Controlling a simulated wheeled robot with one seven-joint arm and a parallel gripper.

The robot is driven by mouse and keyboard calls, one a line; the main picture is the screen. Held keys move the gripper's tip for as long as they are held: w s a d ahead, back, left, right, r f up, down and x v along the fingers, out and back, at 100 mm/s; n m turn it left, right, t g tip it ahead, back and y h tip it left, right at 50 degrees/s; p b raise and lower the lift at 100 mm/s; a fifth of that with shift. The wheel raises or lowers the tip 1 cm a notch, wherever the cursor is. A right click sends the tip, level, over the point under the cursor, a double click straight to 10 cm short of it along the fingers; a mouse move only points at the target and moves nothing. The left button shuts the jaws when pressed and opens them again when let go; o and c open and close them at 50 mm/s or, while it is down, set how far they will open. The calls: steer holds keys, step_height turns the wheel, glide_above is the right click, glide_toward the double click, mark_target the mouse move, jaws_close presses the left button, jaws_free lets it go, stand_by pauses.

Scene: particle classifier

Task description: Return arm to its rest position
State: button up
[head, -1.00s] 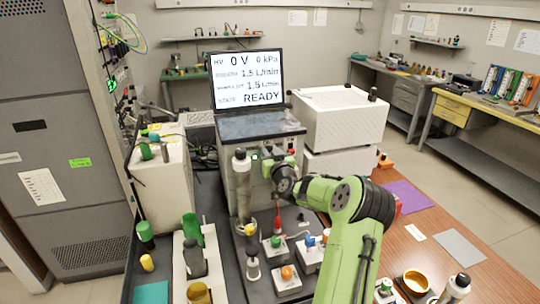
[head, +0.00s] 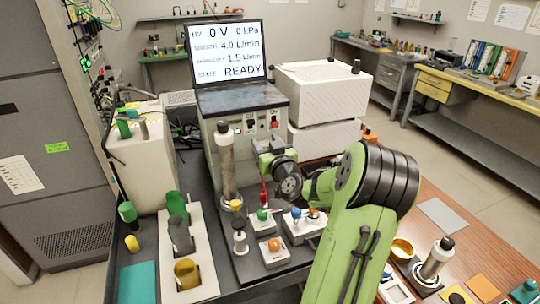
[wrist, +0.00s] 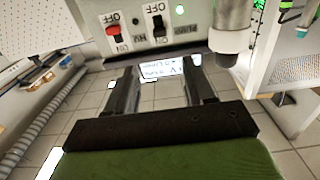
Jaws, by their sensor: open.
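My green arm reaches in from the lower right in the head view, bent at its large dark joint. My gripper (wrist: 161,90) shows in the wrist view with its two dark fingers apart and nothing between them. In the head view the wrist end is in front of the grey instrument cabinet (head: 264,113), and the fingers are hard to make out there. The cabinet's switch panel (wrist: 145,33), with a red switch and a black switch, is upside down and beyond the fingers in the wrist view. The monitor (head: 228,52) on the cabinet reads READY.
A silver cylinder (head: 227,165) stands upright left of my wrist. Small control boxes, one with an orange knob (head: 274,245), sit below it. A white tray (head: 205,275) holds green, grey and yellow containers. A metal cylinder (head: 434,262) stands to the right of my arm.

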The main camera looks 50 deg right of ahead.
steer(key=v, duration=0.3)
steer(key=shift+s+a+b, duration=0.1)
steer(key=shift+s+b, duration=0.15)
steer(key=shift+b, duration=0.1)
steer(key=w+a+f+n+g+y+p, duration=0.15)
steer(key=a+n+y, duration=0.25)
steer(key=a, duration=0.8)
steer(key=w+a+n+g+y, duration=0.2)
steer(key=a+n+g+y, duration=0.15)
steer(key=a, duration=0.85)
steer(key=s+a+g, duration=0.1)
steer(key=s+a, duration=0.2)
steer(key=s, duration=0.4)
steer(key=s+a+m+g+y+p, duration=0.1)
steer(key=s+a+g, duration=0.1)
steer(key=s+a, duration=0.2)
steer(key=s+a+g, duration=0.2)
steer(key=s+a, duration=0.2)
steer(key=s, duration=0.7)
steer(key=shift+r+m+p, duration=0.35)
steer(key=shift+r, duration=0.1)
steer(key=shift+s, duration=0.1)
